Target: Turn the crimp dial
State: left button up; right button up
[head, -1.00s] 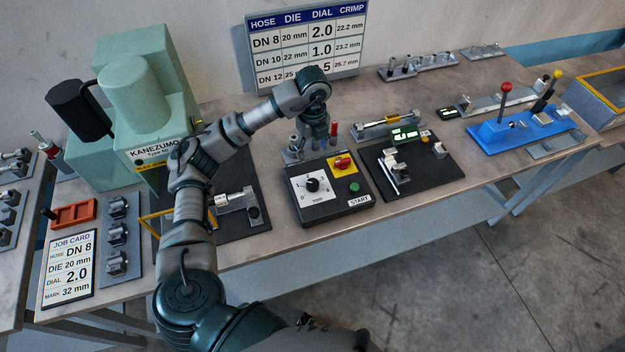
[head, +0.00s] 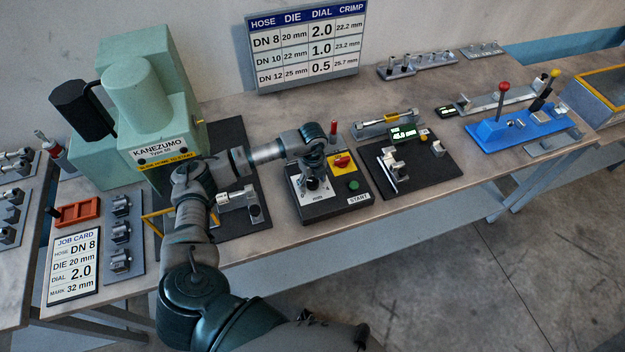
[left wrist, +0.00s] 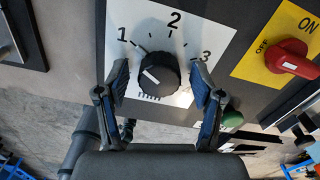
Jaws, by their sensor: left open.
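The crimp dial (left wrist: 158,74) is a round black knob on a white scale plate, with 1, 2 and 3 visible. My left gripper (left wrist: 160,84) is open, with one blue-padded finger on each side of the knob and visible gaps between. In the head view my left gripper (head: 313,188) comes down over the dial and hides most of it. The job card (head: 74,264) reads DIAL 2.0. My right gripper is not in view.
The dial's black control box (head: 322,211) also carries a red switch (left wrist: 291,57) on a yellow plate and a green button (head: 352,185). A gauge station (head: 425,178) stands right of it. The green press (head: 150,100) is left. My left arm crosses the front bench.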

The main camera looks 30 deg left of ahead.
pick_arm(q)
jog(key=c, duration=1.1)
jog(key=shift+c, duration=0.2)
jog(key=shift+m, duration=0.3)
jog(key=shift+b, duration=0.3)
jog(key=m+b, duration=0.2)
jog(key=m, duration=0.3)
jog(key=m+b, duration=0.1)
jog(key=m, duration=0.3)
jog(key=shift+b, duration=0.4)
jog(key=shift+m+b, duration=0.3)
jog(key=shift+m, duration=0.6)
jog(key=shift+r, duration=0.1)
